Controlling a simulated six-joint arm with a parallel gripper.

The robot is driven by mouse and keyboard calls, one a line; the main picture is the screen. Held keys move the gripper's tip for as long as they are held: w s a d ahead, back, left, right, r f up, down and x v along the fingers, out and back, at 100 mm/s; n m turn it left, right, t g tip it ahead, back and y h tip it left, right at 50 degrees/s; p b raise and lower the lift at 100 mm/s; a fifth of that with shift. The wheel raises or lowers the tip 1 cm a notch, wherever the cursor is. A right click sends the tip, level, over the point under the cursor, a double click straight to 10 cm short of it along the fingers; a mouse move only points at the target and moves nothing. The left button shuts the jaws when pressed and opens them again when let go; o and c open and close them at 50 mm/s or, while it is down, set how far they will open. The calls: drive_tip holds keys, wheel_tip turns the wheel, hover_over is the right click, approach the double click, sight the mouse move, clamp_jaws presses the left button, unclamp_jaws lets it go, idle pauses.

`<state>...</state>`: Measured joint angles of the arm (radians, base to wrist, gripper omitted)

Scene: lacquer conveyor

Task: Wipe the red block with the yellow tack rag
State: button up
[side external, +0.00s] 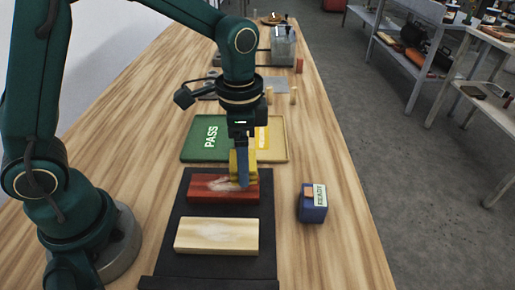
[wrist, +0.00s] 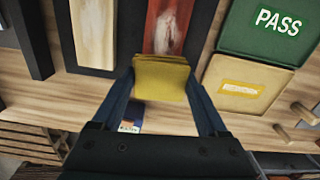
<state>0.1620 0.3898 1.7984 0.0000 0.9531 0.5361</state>
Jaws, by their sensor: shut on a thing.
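The red block (side external: 209,188) lies on the dark conveyor mat, with a pale dusty patch on its top. It also shows in the wrist view (wrist: 166,30), partly hidden by the rag. My gripper (side external: 243,172) is shut on the yellow tack rag (wrist: 161,80), a folded pad held between its two fingers. In the side view the rag (side external: 236,163) is at the back right part of the red block. I cannot tell whether it touches the block's top.
A pale wooden block (side external: 216,236) with a whitish patch lies in front on the dark mat (side external: 215,268). A green PASS tray (side external: 199,140) and a tan tray with a yellow label (side external: 275,152) are behind. A blue box marked READY (side external: 312,212) stands right.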

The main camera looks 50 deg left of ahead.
sight(203, 185)
wheel_tip(203, 185, down, 4)
drive_tip(key=shift+r, duration=0.15)
drive_tip(key=shift+s+a+r, duration=0.15)
drive_tip(key=shift+s+a, duration=0.05)
drive_tip(key=shift+a, duration=0.05)
drive_tip(key=shift+c, duration=0.7)
drive_tip(key=shift+s+a+f, duration=0.25)
drive_tip(key=shift+s+a, duration=0.3)
drive_tip(key=shift+s, duration=0.05)
drive_tip(key=shift+s+a, duration=2.1)
drive_tip(key=w+d, duration=0.5)
drive_tip(key=shift+w+d+r, duration=0.15)
drive_tip(key=shift+w+d, duration=0.3)
drive_tip(key=shift+r, duration=3.9)
drive_tip(key=shift+f, duration=0.1)
